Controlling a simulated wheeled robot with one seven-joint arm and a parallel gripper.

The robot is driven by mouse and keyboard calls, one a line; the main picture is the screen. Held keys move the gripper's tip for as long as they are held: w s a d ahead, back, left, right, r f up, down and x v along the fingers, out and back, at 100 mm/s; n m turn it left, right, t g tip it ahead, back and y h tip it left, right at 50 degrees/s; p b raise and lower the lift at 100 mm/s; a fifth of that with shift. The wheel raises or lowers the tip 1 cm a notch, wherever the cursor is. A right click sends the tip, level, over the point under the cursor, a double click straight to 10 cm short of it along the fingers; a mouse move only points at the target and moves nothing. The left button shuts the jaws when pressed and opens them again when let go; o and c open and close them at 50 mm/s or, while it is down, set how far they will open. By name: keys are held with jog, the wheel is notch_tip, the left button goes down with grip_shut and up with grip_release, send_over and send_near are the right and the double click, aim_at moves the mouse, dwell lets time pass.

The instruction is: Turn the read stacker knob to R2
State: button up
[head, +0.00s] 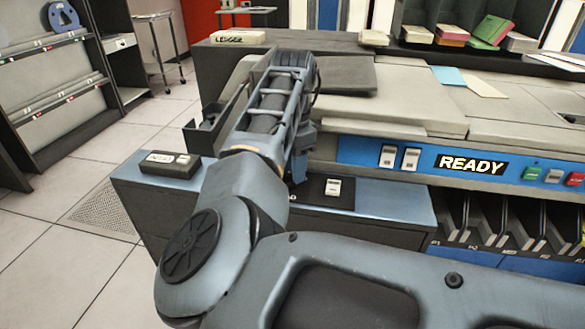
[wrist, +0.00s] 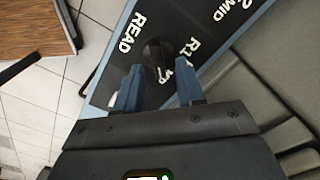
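The read stacker knob (wrist: 157,55) is a round black knob on a dark plate, seen in the wrist view beside the white words READ and R1. More lettering, partly cut off at the top edge, includes MID. A small white mark shows at the knob's near side; I cannot tell for sure where the knob points. My gripper (wrist: 159,84) is open, with its two blue-grey fingers on either side of the knob's near end. I cannot tell whether they touch it. In the head view my arm hides the knob and the fingertips.
A blue strip with a READY sign (head: 472,164), switches and coloured buttons runs along the machine at right. A small black box (head: 170,164) sits on the left corner of the low blue-topped cabinet (head: 395,199). A white switch (head: 333,187) is right of my arm. Open tiled floor lies left.

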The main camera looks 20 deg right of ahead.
jog(key=shift+f, duration=0.25)
grip_shut()
dwell(0.3)
